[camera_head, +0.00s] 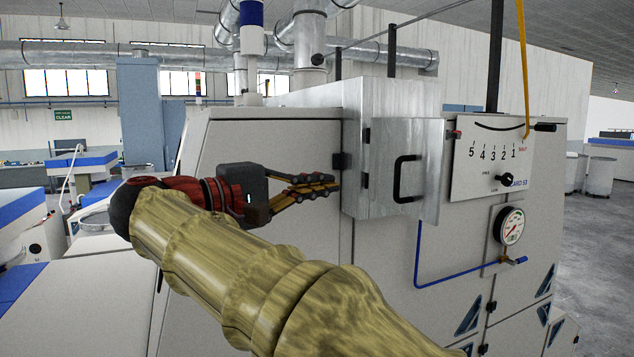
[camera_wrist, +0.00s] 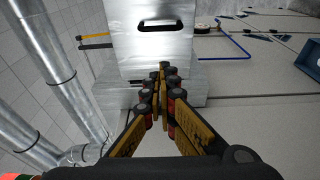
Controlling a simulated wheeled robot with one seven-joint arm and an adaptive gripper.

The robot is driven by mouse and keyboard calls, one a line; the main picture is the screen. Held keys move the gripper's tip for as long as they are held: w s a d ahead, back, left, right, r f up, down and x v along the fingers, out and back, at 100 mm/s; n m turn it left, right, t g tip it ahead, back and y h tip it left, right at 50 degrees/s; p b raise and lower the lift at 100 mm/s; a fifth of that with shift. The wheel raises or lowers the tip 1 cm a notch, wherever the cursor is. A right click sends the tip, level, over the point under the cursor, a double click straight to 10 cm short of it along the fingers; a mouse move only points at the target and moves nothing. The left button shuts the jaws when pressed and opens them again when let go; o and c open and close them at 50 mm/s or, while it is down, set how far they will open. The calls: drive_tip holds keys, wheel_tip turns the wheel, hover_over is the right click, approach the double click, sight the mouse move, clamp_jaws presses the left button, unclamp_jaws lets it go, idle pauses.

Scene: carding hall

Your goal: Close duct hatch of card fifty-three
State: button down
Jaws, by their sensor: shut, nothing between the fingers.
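The duct hatch door (camera_head: 426,160) is a bare metal plate with a black bar handle (camera_head: 402,178), hinged at its left on a metal duct box (camera_head: 390,97). In the wrist view the closed fingertips (camera_wrist: 163,68) overlap the near edge of the door (camera_wrist: 150,58), with the handle (camera_wrist: 162,25) beyond. Contact is unclear.
Round ducts (camera_head: 310,50) rise behind. Open floor (camera_head: 600,260) shows at right.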

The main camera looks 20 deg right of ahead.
drive_tip(key=d+p, duration=0.1)
drive_tip(key=d, duration=0.9)
drive_tip(key=shift+s+p, duration=0.15)
drive_tip(key=shift+p, duration=0.25)
drive_tip(key=shift+d, duration=0.1)
